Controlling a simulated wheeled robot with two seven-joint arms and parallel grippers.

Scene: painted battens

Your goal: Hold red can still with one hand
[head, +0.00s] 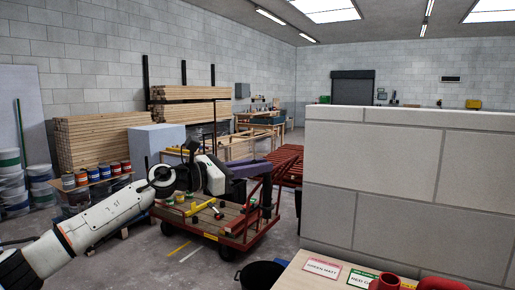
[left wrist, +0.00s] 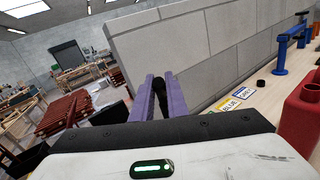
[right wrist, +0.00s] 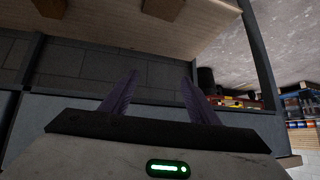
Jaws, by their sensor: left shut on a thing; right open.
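A red can (left wrist: 301,118) stands at the right edge of the left wrist view, cut off by the frame. Red parts (head: 440,284) also show at the bottom right of the head view, largely cut off. My left gripper (head: 262,168) is away from the can, out past the end of the block wall. In the left wrist view its purple fingers (left wrist: 159,90) are shut on a dark, narrow thing (left wrist: 160,100) that I cannot identify. My right gripper (right wrist: 157,92) is open and empty in the right wrist view, with no can near it.
A pale bench (head: 290,284) carries label cards (head: 322,268) beside a block wall (head: 400,170). A red cart (head: 230,238) with tools is below my left arm. A black bucket (head: 262,274) is on the floor. Wooden boards (right wrist: 120,15) show above my right gripper.

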